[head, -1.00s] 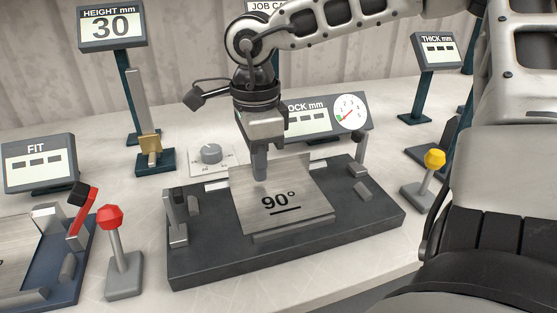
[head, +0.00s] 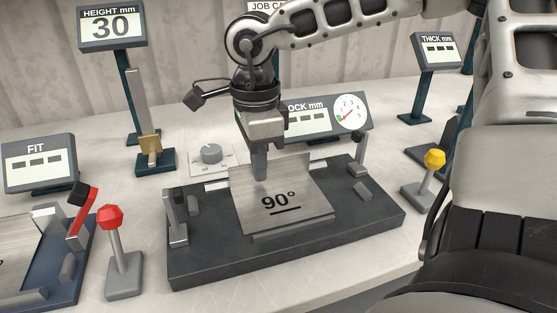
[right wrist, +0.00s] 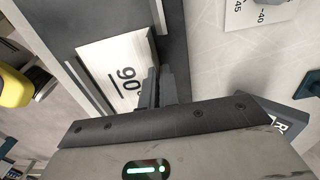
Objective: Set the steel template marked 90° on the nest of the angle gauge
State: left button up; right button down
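The steel template (head: 306,210) marked 90° is a bent sheet with a flat face and an upright flange at its back. It lies over the middle of a dark grey base block (head: 205,262) in the head view. Whether it bears fully on the block is hard to tell. My right gripper (head: 260,174) points down at the flange. In the right wrist view its fingers (right wrist: 158,82) are close together on either side of the flange of the template (right wrist: 108,62), and seem shut on it. My left gripper is out of view.
A red-knobbed lever (head: 111,218) and a blue fixture (head: 68,282) holding another sheet stand left. A yellow-knobbed lever (head: 434,160) stands right. Behind are a rotary dial (head: 211,154), a HEIGHT display (head: 112,26) reading 30, and a round gauge (head: 350,110). Small posts rise from the block's ends.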

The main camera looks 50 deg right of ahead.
dwell(0.4)
jog(key=shift+r+p, duration=2.45)
jog(key=shift+r, duration=1.35)
jog(key=shift+d+f, duration=0.1)
